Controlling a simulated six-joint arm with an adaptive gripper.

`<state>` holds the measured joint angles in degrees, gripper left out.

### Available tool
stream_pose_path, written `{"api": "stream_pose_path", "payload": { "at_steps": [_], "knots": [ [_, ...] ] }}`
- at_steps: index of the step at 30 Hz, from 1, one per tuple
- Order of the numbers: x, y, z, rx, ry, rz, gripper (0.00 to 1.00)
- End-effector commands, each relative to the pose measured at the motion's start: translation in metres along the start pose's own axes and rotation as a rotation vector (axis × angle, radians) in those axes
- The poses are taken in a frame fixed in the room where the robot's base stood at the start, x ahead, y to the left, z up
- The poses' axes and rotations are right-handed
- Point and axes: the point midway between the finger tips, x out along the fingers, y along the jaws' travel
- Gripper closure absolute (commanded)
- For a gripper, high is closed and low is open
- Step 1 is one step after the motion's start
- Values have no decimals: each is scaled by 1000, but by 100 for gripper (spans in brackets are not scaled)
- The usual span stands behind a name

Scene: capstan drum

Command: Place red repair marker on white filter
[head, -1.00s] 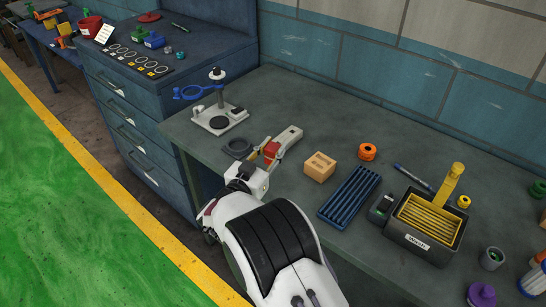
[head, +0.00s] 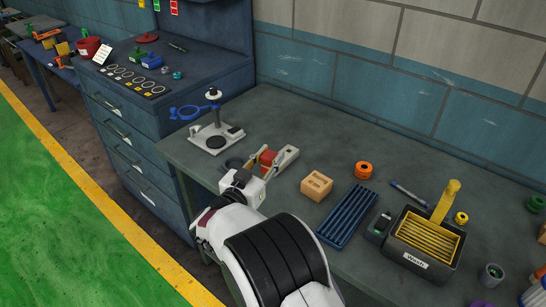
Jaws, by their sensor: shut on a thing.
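My gripper (head: 262,164) is shut on a small red piece (head: 267,156), which I take for the red repair marker. It is held low over the left part of the bench, and the fingers hide part of it. No other clear white filter shows.
A wooden block (head: 316,185), blue ribbed tray (head: 349,213), orange roll (head: 363,169) and black wash bin (head: 425,261) are to the right. The back of the bench is clear.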

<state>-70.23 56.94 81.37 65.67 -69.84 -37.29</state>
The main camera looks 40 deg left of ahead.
Motion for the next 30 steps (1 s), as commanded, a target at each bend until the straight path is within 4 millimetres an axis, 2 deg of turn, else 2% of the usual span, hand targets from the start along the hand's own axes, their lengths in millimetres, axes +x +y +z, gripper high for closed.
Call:
{"api": "stream_pose_path", "payload": {
  "at_steps": [10,16,23,30],
  "knots": [
    [1,1,-1,0,1,1,96],
    [13,12,-8,0,1,5,96],
    [46,47,-27,1,2,15,96],
    [87,100,-53,1,2,21,96]
  ]
}}
